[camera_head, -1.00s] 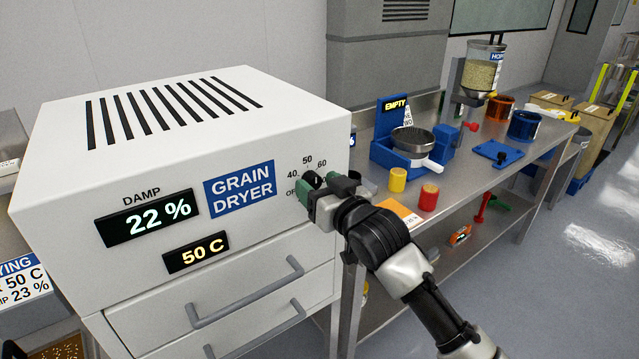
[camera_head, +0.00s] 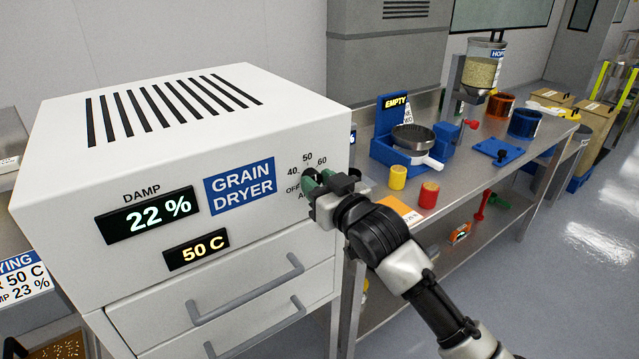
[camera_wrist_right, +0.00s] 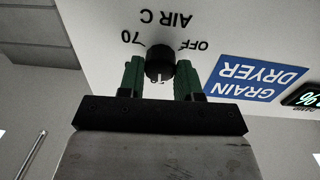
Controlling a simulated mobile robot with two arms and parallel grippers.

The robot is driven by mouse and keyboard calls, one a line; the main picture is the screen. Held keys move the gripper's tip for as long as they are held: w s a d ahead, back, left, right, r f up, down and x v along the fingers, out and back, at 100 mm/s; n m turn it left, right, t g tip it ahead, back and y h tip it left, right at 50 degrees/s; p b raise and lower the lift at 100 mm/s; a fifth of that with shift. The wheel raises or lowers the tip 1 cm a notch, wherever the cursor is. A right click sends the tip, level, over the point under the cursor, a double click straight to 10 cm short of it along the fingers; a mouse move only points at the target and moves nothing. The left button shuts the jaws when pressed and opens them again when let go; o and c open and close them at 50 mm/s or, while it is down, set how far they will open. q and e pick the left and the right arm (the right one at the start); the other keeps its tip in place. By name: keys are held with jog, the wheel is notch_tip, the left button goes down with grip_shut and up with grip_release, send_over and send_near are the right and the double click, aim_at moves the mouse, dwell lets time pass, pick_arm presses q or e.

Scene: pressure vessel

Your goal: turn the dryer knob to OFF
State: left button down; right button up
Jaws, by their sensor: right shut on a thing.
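The white grain dryer (camera_head: 150,160) fills the left of the head view, with a "DAMP 22 %" display (camera_head: 147,218) and a "50 C" display (camera_head: 196,251). Its small black knob (camera_wrist_right: 160,62) shows in the right wrist view, between labels "70" and "OFF". My right gripper (camera_head: 318,184) is at the knob on the dryer's front. In the wrist view the green fingers of the right gripper (camera_wrist_right: 160,80) are on both sides of the knob, shut on it. In the head view the fingers hide most of the knob. My left gripper is not visible.
Drawer handles (camera_head: 245,303) stick out below the knob. To the right, a metal bench (camera_head: 465,180) holds a yellow cup (camera_head: 397,178), a red cup (camera_head: 428,195) and a blue stand (camera_head: 385,150) marked "EMPTY". Open floor (camera_head: 590,250) lies at the far right.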

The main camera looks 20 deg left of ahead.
jog(key=n, duration=0.6)
jog(key=n+p, duration=0.1)
jog(key=n, duration=0.8)
jog(key=n+p, duration=0.2)
jog(key=n, duration=0.6)
jog(key=shift+f+n+g+y, duration=0.2)
jog(key=shift+n+g+y, duration=0.1)
jog(key=shift+n+y, duration=0.1)
jog(key=o, duration=0.9)
